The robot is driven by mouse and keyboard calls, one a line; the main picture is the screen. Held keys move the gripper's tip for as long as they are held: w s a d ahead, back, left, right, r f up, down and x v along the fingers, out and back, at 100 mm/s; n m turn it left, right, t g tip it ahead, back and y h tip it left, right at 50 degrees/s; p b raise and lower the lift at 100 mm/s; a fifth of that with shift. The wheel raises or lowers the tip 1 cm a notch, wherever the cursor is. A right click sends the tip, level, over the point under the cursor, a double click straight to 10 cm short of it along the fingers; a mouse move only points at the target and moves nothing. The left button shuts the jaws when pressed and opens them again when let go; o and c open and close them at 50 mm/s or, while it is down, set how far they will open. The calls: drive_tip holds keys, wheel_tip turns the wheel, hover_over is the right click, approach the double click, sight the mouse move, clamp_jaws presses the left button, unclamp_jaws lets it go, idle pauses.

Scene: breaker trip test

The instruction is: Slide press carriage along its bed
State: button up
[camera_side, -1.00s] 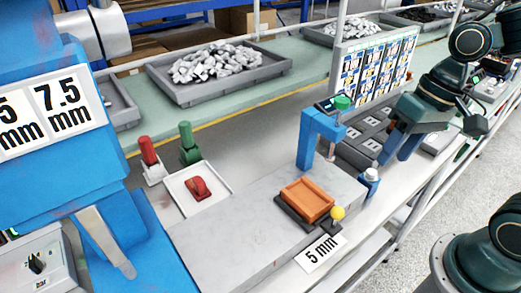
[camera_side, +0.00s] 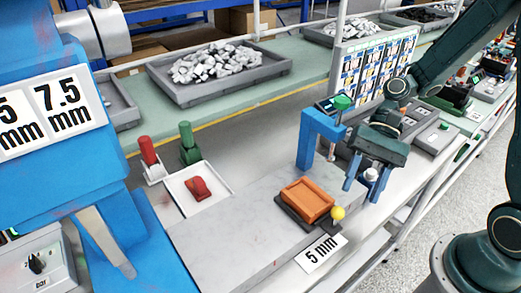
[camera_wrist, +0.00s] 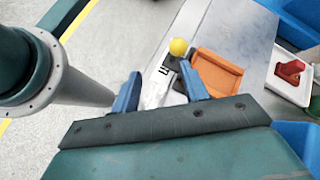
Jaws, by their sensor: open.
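The press carriage is an orange tray (camera_side: 308,199) on a dark base, with a yellow ball knob (camera_side: 338,213) at its front right corner. It sits on the grey bed (camera_side: 235,225), near the bed's right end. The wrist view also shows the orange tray (camera_wrist: 217,73) and the yellow knob (camera_wrist: 178,47). My gripper (camera_side: 364,191) is open, its blue fingers pointing down, to the right of the knob and apart from it. In the wrist view my gripper (camera_wrist: 160,72) has nothing visibly held, and the knob lies beyond the fingertips.
A blue press frame (camera_side: 316,135) with a green top stands behind the carriage. A small white-topped post (camera_side: 371,174) is close to my fingers and partly hidden. A red switch (camera_side: 198,187) sits on a white plate at left.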

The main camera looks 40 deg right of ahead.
sight(338, 213)
drive_tip(key=f+m+y, duration=0.1)
drive_tip(key=m+y, duration=0.1)
drive_tip(key=w+f+m+y, duration=0.1)
drive_tip(key=m+y, duration=0.2)
drive_tip(key=f+m+y, duration=0.1)
drive_tip(key=m+y, duration=0.2)
drive_tip(key=shift+w+f, duration=0.1)
drive_tip(key=shift+w, duration=0.05)
idle(0.4)
drive_tip(key=shift+x, duration=3.65)
clamp_jaws()
